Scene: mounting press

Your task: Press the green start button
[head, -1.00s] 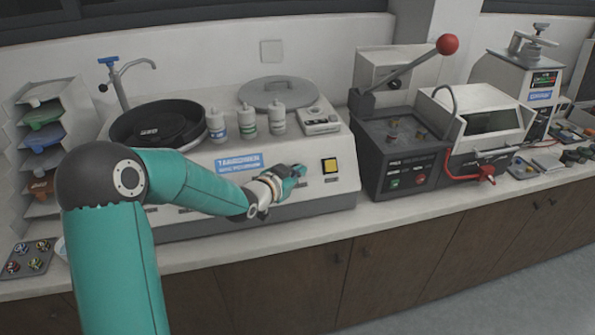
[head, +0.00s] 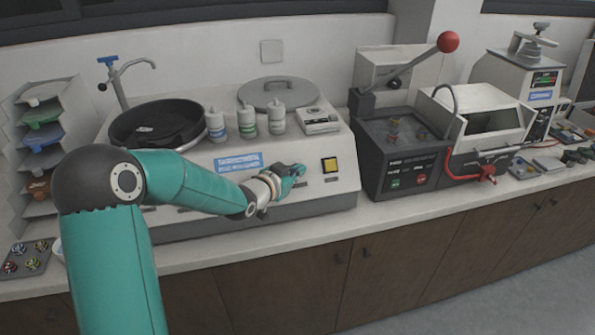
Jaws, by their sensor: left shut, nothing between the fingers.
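My left gripper (head: 291,170) is shut and empty. Its fingertips are at the sloped front panel of the white polishing machine (head: 215,212), left of a yellow square button (head: 330,165). I cannot tell whether the tips touch the panel, and the gripper hides the panel behind it. No green button shows on this machine's visible panel. A small green button (head: 395,183) shows on the front of the dark grey machine to the right, clear of the gripper. My right gripper is not in view.
A black round bowl (head: 112,128), several bottles (head: 247,124) and a grey lid (head: 280,92) are on the polishing machine. A red-knobbed lever (head: 447,42) rises from the dark machine. A coloured tray rack (head: 75,95) stands left. The mounting press (head: 525,75) stands far right.

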